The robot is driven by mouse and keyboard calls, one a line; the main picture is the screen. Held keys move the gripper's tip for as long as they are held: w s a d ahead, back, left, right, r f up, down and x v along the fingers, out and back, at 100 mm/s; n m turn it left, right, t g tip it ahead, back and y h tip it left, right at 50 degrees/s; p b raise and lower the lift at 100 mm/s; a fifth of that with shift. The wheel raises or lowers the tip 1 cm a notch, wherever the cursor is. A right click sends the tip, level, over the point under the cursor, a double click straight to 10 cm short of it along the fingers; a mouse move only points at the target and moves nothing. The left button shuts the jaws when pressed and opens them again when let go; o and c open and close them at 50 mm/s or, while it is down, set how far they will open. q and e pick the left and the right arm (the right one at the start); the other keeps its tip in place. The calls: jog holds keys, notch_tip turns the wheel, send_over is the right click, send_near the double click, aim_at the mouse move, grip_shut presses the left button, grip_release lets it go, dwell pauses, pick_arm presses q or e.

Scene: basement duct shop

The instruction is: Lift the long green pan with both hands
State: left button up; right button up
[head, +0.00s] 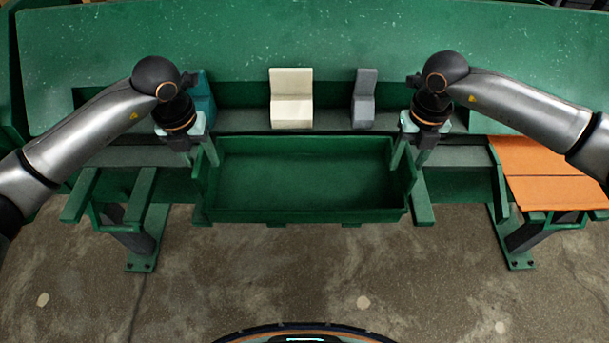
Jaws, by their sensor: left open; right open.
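The long green pan (305,215) is an open rectangular tray in the middle of the head view, resting level at the front of the green bench. My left gripper (207,158) is open at the pan's left end, with its fingers pointing down beside the end wall. My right gripper (408,160) is open at the pan's right end, also pointing down near the wall there. I cannot tell whether either gripper's fingers touch the pan or straddle its walls. The inside of the pan looks empty.
Behind the pan stand a cream block (291,98), a grey block (364,98) and a teal block (203,96) partly hidden by my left arm. An orange panel (550,172) lies at the right. The concrete floor (290,275) in front is clear.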

pick_arm(q)
jog(key=shift+c, duration=0.2)
pick_arm(e)
jog(key=shift+c, duration=0.2)
pick_arm(q)
grip_shut()
pick_arm(e)
grip_shut()
pick_arm(q)
jog(key=shift+r, duration=0.1)
pick_arm(e)
jog(key=shift+r, duration=0.1)
dwell(0.5)
